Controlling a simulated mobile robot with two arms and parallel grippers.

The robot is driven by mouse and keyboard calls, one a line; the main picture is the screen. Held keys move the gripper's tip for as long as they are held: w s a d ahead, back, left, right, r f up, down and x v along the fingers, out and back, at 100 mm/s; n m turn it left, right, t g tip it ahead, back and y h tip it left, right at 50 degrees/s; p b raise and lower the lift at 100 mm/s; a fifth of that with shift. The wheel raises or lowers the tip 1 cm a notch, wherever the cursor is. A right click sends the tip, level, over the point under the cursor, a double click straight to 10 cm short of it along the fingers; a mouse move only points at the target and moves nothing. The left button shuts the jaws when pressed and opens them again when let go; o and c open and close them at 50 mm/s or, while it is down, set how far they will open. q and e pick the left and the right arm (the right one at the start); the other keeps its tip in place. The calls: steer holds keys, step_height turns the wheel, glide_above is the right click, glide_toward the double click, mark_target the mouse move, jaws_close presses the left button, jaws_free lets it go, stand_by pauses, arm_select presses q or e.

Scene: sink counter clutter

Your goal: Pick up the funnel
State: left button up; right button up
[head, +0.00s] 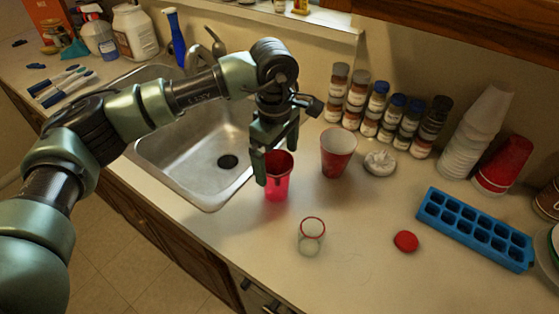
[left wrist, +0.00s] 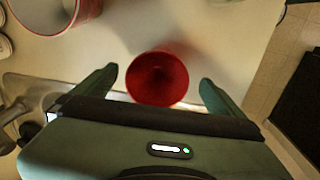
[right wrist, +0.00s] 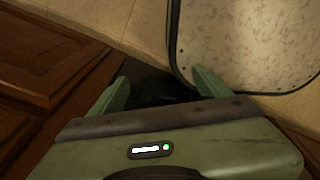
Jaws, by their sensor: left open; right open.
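My left gripper (head: 277,165) is open and points down over the counter, with its fingers on either side of a red translucent cup-like vessel (head: 277,185). In the left wrist view the vessel's round dark-red mouth (left wrist: 157,78) lies between the open fingertips, with gaps on both sides. I cannot tell whether this vessel is the funnel. A small teal, cone-like piece (head: 75,49) at the far left back of the counter may be a funnel; it is partly hidden by bottles. My right gripper (right wrist: 161,75) is open and empty, away from the counter, near wooden cabinet fronts and the floor.
A red patterned cup (head: 338,155) stands just right of the left gripper. A clear red-rimmed glass (head: 311,236), a red lid (head: 405,241) and a blue ice tray (head: 475,230) lie nearer. Spice jars (head: 380,108) line the back. The sink (head: 185,155) is left.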

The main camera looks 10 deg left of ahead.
arm_select(q)
steer(key=shift+a+f+p, duration=0.2)
steer(key=shift+f+p, duration=0.55)
steer(key=shift+f, duration=0.1)
steer(key=f, duration=0.1)
steer(key=f+p, duration=0.1)
steer(key=shift+w+f, duration=0.3)
steer(key=shift+f, duration=0.1)
steer(key=shift+w+f, duration=0.1)
steer(key=shift+f, duration=0.4)
arm_select(e)
steer(key=r, duration=0.3)
steer(key=shift+s+a, duration=0.15)
steer(key=shift+a, duration=0.25)
arm_select(q)
steer(key=c, duration=1)
arm_select(e)
steer(key=shift+d, duration=0.2)
